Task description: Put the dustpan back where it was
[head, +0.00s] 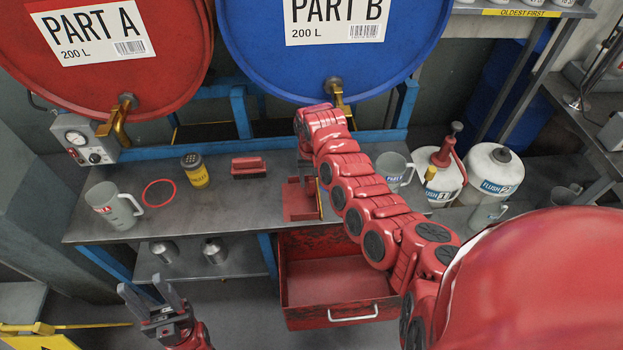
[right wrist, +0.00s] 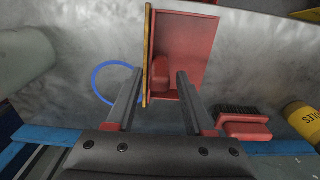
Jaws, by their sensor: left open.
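The red dustpan (head: 296,203) lies on the grey bench near its front edge, with a yellow strip along its right side. It also shows in the right wrist view (right wrist: 192,45). My right gripper (right wrist: 158,72) is at the dustpan, its two fingers apart on either side of the red handle (right wrist: 160,76). I see gaps between the fingers and the handle; in the head view my right arm largely hides this gripper. My left gripper (head: 144,286) is open and empty, low in front of the bench and away from the dustpan.
A red brush (head: 249,166), yellow shaker (head: 194,170), grey mug (head: 114,205) and red ring (head: 158,193) are on the bench's left part. A blue ring (right wrist: 97,86) is beside the dustpan. White flush containers (head: 490,172) stand right. A red drawer (head: 335,282) juts out below.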

